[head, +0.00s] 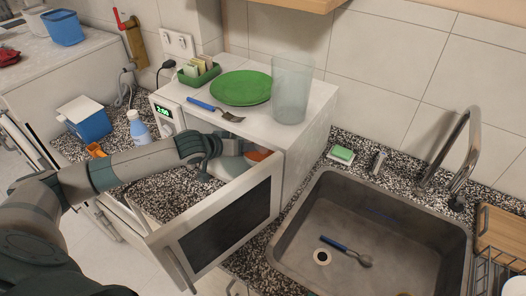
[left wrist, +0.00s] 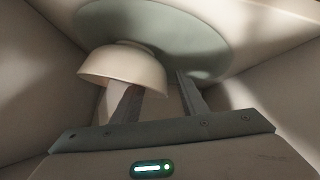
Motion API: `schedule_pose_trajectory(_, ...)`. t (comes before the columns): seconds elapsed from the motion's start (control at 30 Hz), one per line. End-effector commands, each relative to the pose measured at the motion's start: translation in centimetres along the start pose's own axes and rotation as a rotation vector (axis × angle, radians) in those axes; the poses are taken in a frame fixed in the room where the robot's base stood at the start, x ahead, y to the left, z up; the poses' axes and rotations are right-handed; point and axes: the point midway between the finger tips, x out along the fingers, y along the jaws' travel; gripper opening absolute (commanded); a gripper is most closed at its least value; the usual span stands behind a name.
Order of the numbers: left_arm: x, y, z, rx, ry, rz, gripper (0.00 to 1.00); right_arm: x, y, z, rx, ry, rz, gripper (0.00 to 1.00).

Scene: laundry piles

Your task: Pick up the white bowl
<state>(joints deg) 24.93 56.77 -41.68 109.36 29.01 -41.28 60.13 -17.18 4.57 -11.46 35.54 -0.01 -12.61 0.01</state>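The white bowl (left wrist: 122,64) shows in the left wrist view, where it looks upside down, against a round grey-green plate (left wrist: 190,35) inside the microwave. My left gripper (left wrist: 160,88) reaches into the microwave. Its two fingers are apart, one overlapping the bowl's rim and the other just to its right. I cannot tell whether they touch the bowl. In the head view my left gripper (head: 208,165) is partly hidden inside the microwave (head: 312,128), whose door (head: 222,226) stands open. My right gripper is not in view.
A green plate (head: 241,88), a fork (head: 215,109) and a clear glass (head: 291,88) stand on the microwave. An orange object (head: 257,156) shows inside it. The sink (head: 335,205) is at right, holding a blue-handled spoon (head: 347,250). A bottle (head: 138,127) stands left.

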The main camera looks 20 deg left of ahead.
Motion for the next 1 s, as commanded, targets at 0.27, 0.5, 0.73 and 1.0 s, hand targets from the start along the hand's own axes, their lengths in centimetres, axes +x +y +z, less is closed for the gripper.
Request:
schedule_pose_trajectory(0.27, 0.00, -0.03, 0.03, 0.000, 0.000, 0.000, 0.39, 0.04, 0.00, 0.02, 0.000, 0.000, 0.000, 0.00)
schedule_pose_trajectory(0.5, -0.01, -0.04, 0.02, 0.000, 0.000, 0.000, 0.18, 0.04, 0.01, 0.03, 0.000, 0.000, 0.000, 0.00)
schedule_pose_trajectory(0.73, -0.06, 0.04, -0.16, 0.000, 0.003, 0.002, 0.00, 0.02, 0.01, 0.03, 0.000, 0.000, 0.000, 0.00)
schedule_pose_trajectory(1.0, -0.11, 0.05, -0.25, 0.000, 0.003, 0.001, 0.00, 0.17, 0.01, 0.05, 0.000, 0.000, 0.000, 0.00)
